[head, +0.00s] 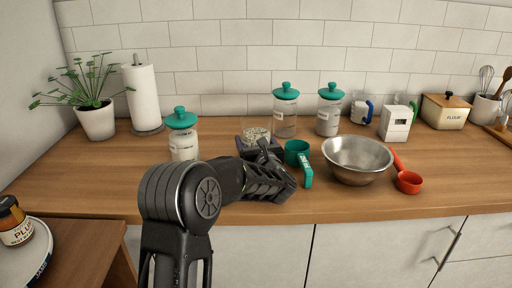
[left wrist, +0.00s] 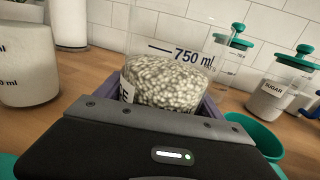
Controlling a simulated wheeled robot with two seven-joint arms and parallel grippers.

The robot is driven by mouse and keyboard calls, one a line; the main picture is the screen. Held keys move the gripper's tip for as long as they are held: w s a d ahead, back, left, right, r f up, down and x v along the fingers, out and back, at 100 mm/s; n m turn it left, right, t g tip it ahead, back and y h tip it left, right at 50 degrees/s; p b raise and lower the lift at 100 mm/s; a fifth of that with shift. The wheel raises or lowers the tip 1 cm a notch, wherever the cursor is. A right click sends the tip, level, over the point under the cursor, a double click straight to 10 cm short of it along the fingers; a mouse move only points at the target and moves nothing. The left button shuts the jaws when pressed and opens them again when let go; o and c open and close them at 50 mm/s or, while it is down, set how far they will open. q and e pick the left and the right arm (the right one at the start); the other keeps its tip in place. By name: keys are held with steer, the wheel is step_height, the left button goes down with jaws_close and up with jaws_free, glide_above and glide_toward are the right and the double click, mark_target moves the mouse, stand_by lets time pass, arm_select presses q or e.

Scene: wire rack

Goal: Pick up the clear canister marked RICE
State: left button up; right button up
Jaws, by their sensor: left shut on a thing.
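My left gripper (head: 262,152) is shut on a clear container (head: 256,134) of pale grains near the middle of the counter. In the left wrist view the container (left wrist: 165,82) shows a 750 ml mark and a label whose last letters look like "CE"; the rest is hidden behind my gripper (left wrist: 160,112). A dark purple edge borders its lower part; I cannot tell what it belongs to. No lid shows on it. I cannot tell whether its base touches the counter. My right gripper is out of view.
A teal-lidded canister (head: 183,140) stands to the left, two more (head: 285,113) (head: 329,112) behind right; one reads SUGAR (left wrist: 272,88). A teal measuring cup (head: 298,150) and steel bowl (head: 357,160) stand close on the right. A paper towel roll (head: 144,97) stands back left.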

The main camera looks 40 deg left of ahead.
arm_select(q)
steer(key=c, duration=0.4)
steer(key=shift+r, duration=0.1)
steer(key=shift+c, duration=0.2)
steer(key=shift+r, duration=0.2)
step_height(320, 180, up, 10)
steer(key=shift+f, duration=0.2)
stand_by(0.7)
stand_by(0.8)
